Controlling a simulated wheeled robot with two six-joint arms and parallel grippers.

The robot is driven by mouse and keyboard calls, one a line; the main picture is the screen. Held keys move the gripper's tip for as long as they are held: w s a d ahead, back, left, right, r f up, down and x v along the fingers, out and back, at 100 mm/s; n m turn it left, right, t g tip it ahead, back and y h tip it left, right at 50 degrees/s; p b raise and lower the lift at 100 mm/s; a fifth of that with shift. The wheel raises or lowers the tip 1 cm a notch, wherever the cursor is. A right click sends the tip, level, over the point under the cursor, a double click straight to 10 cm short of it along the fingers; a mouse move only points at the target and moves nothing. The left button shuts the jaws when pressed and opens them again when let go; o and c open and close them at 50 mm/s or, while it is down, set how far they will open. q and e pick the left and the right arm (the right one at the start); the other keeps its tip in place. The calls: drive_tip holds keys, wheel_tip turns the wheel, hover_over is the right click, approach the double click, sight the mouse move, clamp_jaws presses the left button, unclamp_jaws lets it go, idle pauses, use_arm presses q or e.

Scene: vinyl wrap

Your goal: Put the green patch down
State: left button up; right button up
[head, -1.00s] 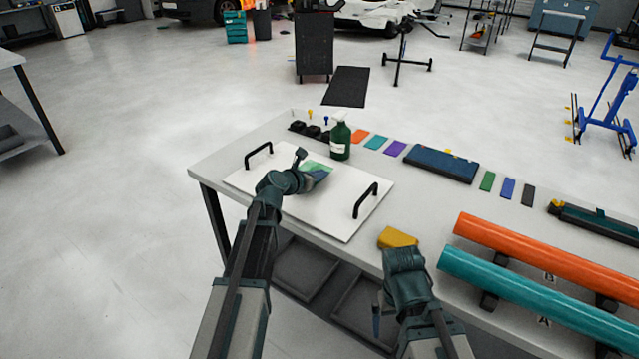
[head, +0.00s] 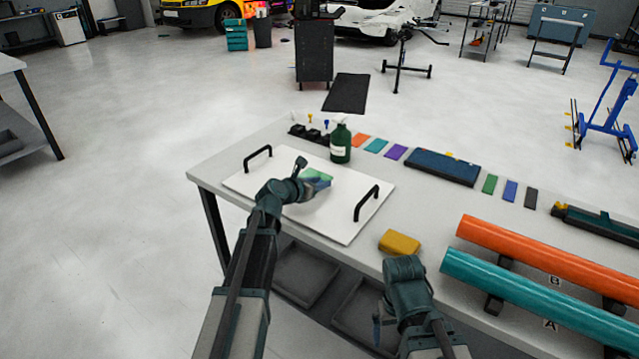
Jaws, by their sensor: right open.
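The green patch (head: 316,173) shows at the fingers of my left gripper (head: 305,187), over the middle of the white panel (head: 347,226). A blue area lies along its lower side; I cannot tell whether that is part of the patch or another piece. The gripper hides part of the patch, and I cannot tell whether it touches the panel. Whether the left fingers are shut is too small to see. My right gripper (head: 404,262) is open, just in front of the yellow block (head: 399,243) at the table's front edge.
The panel has two black handles (head: 366,203), (head: 258,157). A green spray bottle (head: 340,142) stands behind it. Coloured swatches (head: 376,146) and a dark blue case (head: 441,165) line the back. Orange (head: 540,254) and teal (head: 530,290) rolls lie at the right.

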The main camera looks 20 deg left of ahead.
use_arm(q)
drive_tip(key=shift+r, duration=0.25)
drive_tip(key=p+v, duration=0.4)
drive_tip(key=v, duration=0.8)
drive_tip(key=shift+p, duration=0.4)
